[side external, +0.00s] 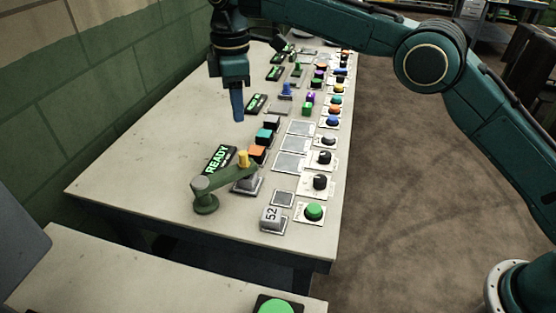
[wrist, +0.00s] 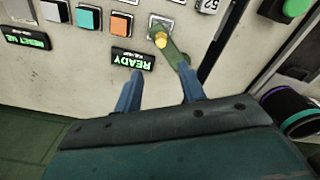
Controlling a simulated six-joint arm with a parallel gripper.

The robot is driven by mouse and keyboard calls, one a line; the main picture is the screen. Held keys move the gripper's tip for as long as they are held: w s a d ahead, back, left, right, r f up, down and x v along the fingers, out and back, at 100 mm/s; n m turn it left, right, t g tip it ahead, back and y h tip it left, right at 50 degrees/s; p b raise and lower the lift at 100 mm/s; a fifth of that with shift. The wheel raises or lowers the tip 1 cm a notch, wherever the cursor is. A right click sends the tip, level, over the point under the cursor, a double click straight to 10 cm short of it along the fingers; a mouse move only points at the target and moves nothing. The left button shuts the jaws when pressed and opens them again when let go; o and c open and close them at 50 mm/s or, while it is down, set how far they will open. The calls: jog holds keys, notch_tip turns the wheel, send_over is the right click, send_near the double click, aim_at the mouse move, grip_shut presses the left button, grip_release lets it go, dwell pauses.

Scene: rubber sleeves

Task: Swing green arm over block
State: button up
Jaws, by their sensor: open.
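The green arm (side external: 225,182) is a flat bar on a round pivot post, with an upright yellow knob at its far end. It lies near the table's front left, and its knob end reaches over or beside a grey pad (side external: 247,187). The arm also shows in the wrist view (wrist: 172,52), its pivot end partly hidden by the right finger. A white block marked 52 (side external: 271,216) sits right of the arm, apart from it; its edge shows in the wrist view (wrist: 208,5). My gripper (side external: 238,117) is open and empty, above the table beyond the arm; its blue fingers show apart (wrist: 161,73).
A READY display (side external: 217,159) lies beside the arm. Orange (side external: 257,153) and teal (side external: 264,135) blocks stand behind it. A green button (side external: 314,212) is right of the 52 block, in a row of buttons along the table's right edge. The table's left side is clear.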

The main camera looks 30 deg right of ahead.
jog(key=shift+r, duration=0.4)
jog(key=shift+d+r, duration=0.1)
jog(key=s+d+r+m+t, duration=0.1)
jog(key=s+d+r+m, duration=0.3)
jog(key=s+d+r, duration=0.4)
jog(key=s+d+r+m+t, duration=0.25)
jog(key=s+d+r, duration=0.3)
jog(key=d, duration=0.45)
jog(key=s+d+f+m, duration=0.2)
jog(key=s+d+f, duration=0.1)
jog(key=s, duration=0.5)
jog(key=s+d+f+m+t, duration=0.1)
jog(key=s+d+f+m, duration=0.2)
jog(key=s, duration=0.5)
jog(key=s+d+f+m+t, duration=0.1)
jog(key=s+d+f+m, duration=0.2)
jog(key=s, duration=0.5)
jog(key=shift+s+d+f, duration=0.2)
jog(key=shift+d+f, duration=0.1)
jog(key=shift+f, duration=0.2)
